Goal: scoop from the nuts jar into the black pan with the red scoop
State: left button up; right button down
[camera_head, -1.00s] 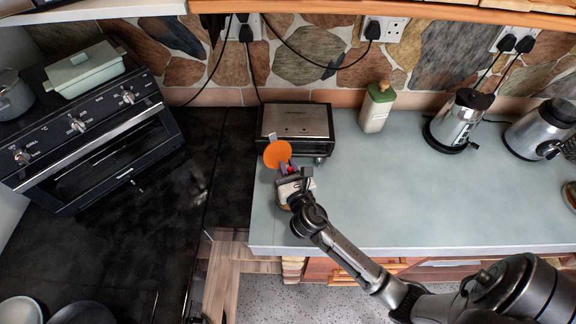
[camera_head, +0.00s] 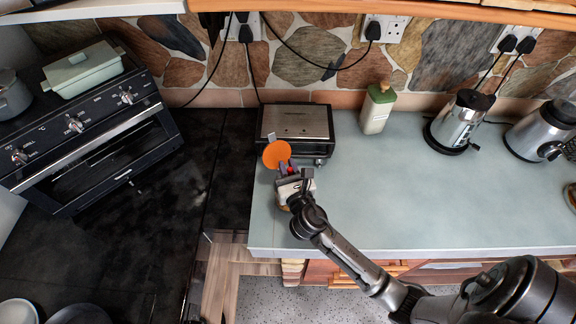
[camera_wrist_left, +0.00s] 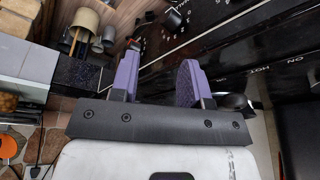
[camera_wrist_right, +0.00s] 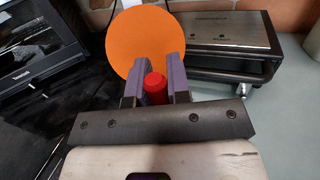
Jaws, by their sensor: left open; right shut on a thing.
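My right gripper (camera_head: 287,172) is above the left end of the pale counter, in front of the silver and black appliance. In the right wrist view its fingers (camera_wrist_right: 155,82) are shut on a red cylindrical piece (camera_wrist_right: 156,88), which I take for the red scoop's handle. A flat orange disc (camera_wrist_right: 146,42) shows just beyond the fingers, also in the head view (camera_head: 277,154). I cannot tell whether the disc joins the red piece. My left gripper (camera_wrist_left: 160,78) shows only in the left wrist view, open, with nothing between its fingers. I cannot clearly make out the nuts jar or black pan.
The silver and black appliance (camera_head: 297,122) stands behind the right gripper. A green-topped bottle (camera_head: 377,108) and a kettle (camera_head: 461,120) stand further right. A black oven (camera_head: 95,125) is at left. A dark round item (camera_head: 82,315) is cut off at the bottom left. The middle counter is clear.

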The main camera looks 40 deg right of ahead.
jog(key=shift+s+d+f+g, duration=0.1)
jog(key=shift+f+g, duration=0.2)
jog(key=shift+f, duration=1)
notch_tip(320, 180, up, 2)
jog(key=shift+r+p, duration=0.1)
jog(key=shift+p, duration=1.1)
jog(key=shift+r+p, duration=0.85)
jog(key=shift+p, duration=0.1)
notch_tip(320, 180, up, 11)
jog(key=p, duration=1.1)
jog(key=shift+f, duration=0.15)
jog(key=shift+a, duration=0.2)
